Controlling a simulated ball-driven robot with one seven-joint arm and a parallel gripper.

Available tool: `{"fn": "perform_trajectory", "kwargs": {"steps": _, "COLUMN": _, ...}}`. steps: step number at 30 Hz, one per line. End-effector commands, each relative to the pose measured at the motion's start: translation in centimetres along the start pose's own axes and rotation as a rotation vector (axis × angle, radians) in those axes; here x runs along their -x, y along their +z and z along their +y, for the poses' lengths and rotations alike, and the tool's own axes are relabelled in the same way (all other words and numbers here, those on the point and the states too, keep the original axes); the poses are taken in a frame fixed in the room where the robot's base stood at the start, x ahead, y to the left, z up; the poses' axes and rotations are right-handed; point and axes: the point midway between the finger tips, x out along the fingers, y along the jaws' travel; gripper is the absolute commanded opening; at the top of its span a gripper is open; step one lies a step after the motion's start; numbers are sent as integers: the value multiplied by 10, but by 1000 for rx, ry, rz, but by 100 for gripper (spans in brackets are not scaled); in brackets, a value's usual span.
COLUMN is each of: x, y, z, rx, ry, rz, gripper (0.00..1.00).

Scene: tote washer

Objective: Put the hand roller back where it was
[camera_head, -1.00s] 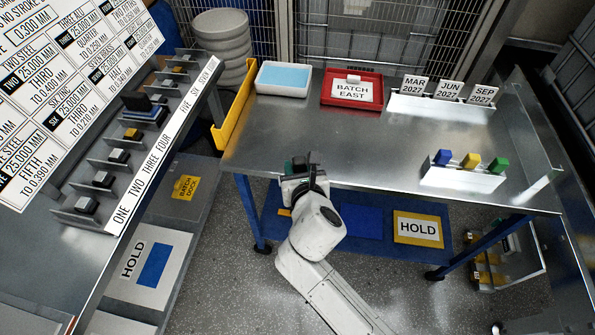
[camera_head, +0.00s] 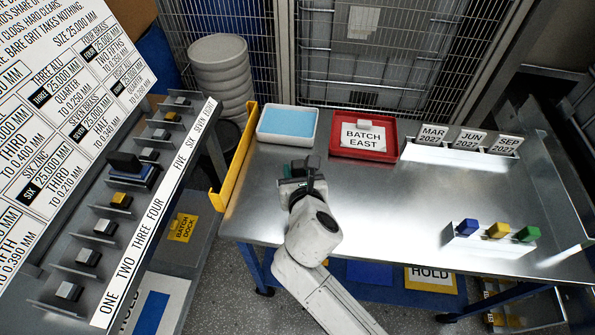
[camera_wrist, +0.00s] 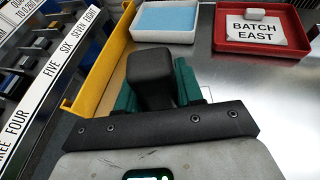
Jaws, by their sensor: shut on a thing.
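My gripper (camera_head: 307,178) is over the left part of the steel table (camera_head: 400,205), in front of the white tray. In the wrist view its teal fingers (camera_wrist: 158,88) are shut on a dark, rounded block-shaped thing, which I take to be the hand roller (camera_wrist: 150,72). Its top shows as a dark grey block in the head view (camera_head: 312,162). Its lower part is hidden by the gripper, and I cannot tell whether it touches the table. No marked place for it is plain in these views.
A white tray (camera_head: 285,139) with a blue surface and a red BATCH EAST tray (camera_head: 338,152) stand at the back. A yellow edge guard (camera_head: 236,150) lines the left side. A white holder (camera_head: 490,246) with coloured blocks is right. A numbered rack (camera_head: 160,215) is left. The table's middle is clear.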

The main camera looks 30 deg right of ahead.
Motion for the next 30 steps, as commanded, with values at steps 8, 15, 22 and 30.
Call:
{"fn": "perform_trajectory", "kwargs": {"steps": 8, "x": -1, "y": -3, "z": 0, "rx": 0, "ry": 0, "rz": 1, "gripper": 0}}
{"fn": "perform_trajectory", "kwargs": {"steps": 15, "x": -10, "y": -25, "z": 0, "rx": 0, "ry": 0, "rz": -1, "gripper": 0}}
{"fn": "perform_trajectory", "kwargs": {"steps": 22, "x": -18, "y": -44, "z": 0, "rx": 0, "ry": 0, "rz": -1, "gripper": 0}}
{"fn": "perform_trajectory", "kwargs": {"steps": 30, "x": -25, "y": -60, "z": 0, "rx": 0, "ry": 0, "rz": -1, "gripper": 0}}
